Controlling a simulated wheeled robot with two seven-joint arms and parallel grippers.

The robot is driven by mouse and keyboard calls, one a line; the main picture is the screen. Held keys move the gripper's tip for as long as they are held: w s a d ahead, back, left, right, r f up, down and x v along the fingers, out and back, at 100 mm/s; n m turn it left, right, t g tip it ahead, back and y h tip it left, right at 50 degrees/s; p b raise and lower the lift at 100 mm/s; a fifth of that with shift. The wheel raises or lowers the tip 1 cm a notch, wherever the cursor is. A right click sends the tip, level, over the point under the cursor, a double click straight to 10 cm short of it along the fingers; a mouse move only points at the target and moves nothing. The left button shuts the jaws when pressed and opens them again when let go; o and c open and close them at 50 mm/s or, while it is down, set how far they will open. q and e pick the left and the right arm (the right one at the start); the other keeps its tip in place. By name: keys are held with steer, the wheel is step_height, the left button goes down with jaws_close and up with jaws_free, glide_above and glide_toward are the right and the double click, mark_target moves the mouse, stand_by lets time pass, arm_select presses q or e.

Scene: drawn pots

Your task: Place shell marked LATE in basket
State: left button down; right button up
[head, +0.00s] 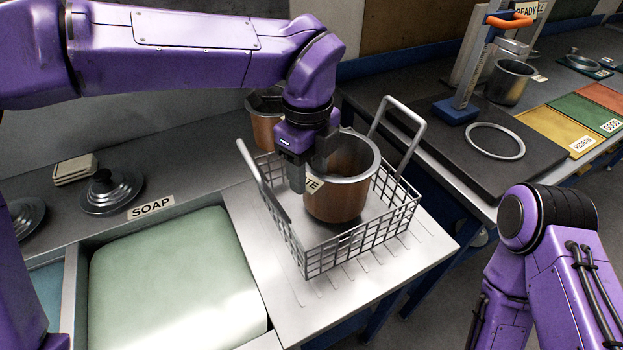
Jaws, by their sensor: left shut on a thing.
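The copper shell (336,202) with a steel rim stands upright inside the wire basket (355,250). A cream tag on its left side shows "TE", the rest hidden by my gripper. My left gripper (300,182) points down at the shell's left rim and is shut on the shell. The basket has two raised handles and sits on a grooved steel drainboard. Whether the shell's base touches the basket floor is hard to tell. My right arm shows at the lower right, but its gripper is out of view.
Another copper pot (266,130) stands behind my left wrist. A basin of green water (165,285) marked SOAP lies left of the basket. Lids (110,190) lie behind it. At right, a dark bench holds a steel ring (496,141), a press and a steel pot (510,82).

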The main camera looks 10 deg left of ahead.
arm_select(q)
step_height(320, 180, down, 2)
steer(key=shift+f, duration=0.2)
steer(key=shift+c, duration=2.3)
jaws_free()
step_height(320, 180, up, 12)
